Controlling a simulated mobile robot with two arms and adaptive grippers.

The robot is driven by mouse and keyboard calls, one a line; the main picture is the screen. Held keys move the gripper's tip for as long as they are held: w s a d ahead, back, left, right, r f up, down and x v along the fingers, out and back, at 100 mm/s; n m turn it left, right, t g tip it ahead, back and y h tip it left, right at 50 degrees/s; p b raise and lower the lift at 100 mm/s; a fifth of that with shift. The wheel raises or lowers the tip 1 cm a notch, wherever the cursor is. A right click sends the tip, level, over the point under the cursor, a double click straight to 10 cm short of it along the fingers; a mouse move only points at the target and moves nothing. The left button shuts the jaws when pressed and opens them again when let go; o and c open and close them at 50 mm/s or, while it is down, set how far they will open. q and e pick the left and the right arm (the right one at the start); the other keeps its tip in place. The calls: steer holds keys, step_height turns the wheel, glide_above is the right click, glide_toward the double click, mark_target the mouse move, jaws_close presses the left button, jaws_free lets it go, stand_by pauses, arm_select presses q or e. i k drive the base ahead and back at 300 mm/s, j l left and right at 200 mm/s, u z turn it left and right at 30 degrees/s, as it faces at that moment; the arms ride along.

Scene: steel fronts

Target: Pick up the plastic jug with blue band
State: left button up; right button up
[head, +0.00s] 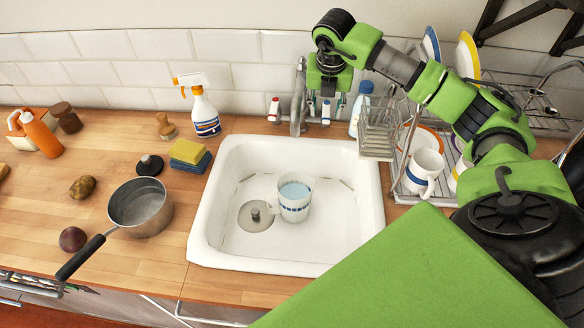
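A white plastic jug with a blue band (294,209) stands upright in the white sink (371,200), right of the drain. Its open top shows something light blue inside, perhaps liquid. My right gripper (327,104) hangs pointing down at the back of the sink, in front of the tiled wall and beside the tap. It is well behind the jug and apart from it. Its fingers are small and dark, so I cannot tell if they are open. My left gripper is not in view.
A tap (298,98) stands behind the sink. A dish rack (380,135) with mugs and plates is on the right. Left of the sink are a saucepan (140,208), sponges (189,153) and a spray bottle (204,112). The sink around the jug is mostly clear.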

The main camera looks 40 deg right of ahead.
mark_target(294, 193)
steer(key=k+j, duration=1.15)
steer(key=j, duration=0.3)
